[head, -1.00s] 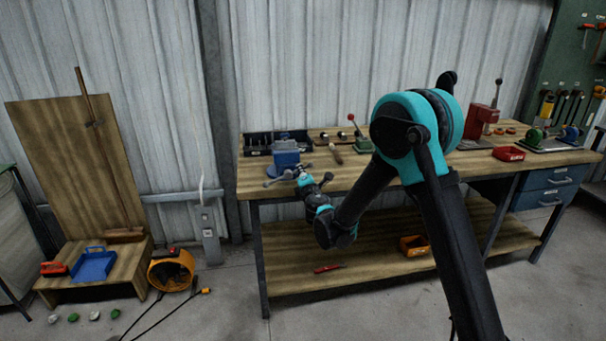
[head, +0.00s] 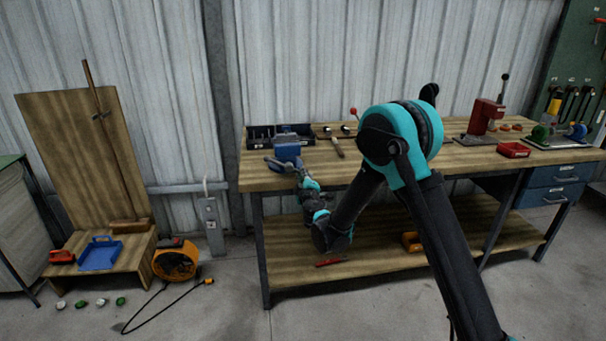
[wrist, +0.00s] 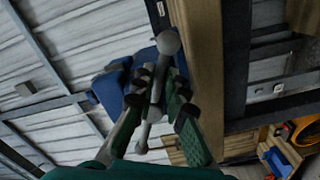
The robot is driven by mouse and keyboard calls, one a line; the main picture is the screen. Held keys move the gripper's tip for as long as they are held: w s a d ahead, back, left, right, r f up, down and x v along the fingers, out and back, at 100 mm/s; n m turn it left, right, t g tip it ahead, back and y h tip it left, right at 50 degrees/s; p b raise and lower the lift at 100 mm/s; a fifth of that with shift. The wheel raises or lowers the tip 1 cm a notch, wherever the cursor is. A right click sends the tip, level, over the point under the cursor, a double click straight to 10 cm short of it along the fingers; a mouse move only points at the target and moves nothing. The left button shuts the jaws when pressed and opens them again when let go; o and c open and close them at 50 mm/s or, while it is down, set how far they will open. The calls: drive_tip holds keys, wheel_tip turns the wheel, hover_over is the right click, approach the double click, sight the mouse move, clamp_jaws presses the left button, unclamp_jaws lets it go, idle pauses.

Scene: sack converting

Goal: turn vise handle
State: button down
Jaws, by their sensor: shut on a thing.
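The blue vise (head: 287,151) stands at the left front of the workbench, and its blue body (wrist: 108,88) shows behind the fingers in the wrist view. Its handle is a grey bar with ball ends; one ball (wrist: 168,42) shows beyond the fingertips and the other (wrist: 142,146) lies nearer the palm. My gripper (wrist: 158,88) is shut on the handle, with a dark finger on each side of the bar. In the head view my gripper (head: 301,174) is small and close against the vise front.
A lower shelf (head: 350,262) lies under my arm.

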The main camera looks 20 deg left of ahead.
drive_tip(key=shift+s+a+f+m, duration=0.15)
drive_tip(key=shift+f+m, duration=0.15)
drive_tip(key=shift+m, duration=0.3)
drive_tip(key=c, duration=1.5)
unclamp_jaws()
drive_tip(key=shift+c, duration=0.2)
drive_tip(key=v, duration=1.2)
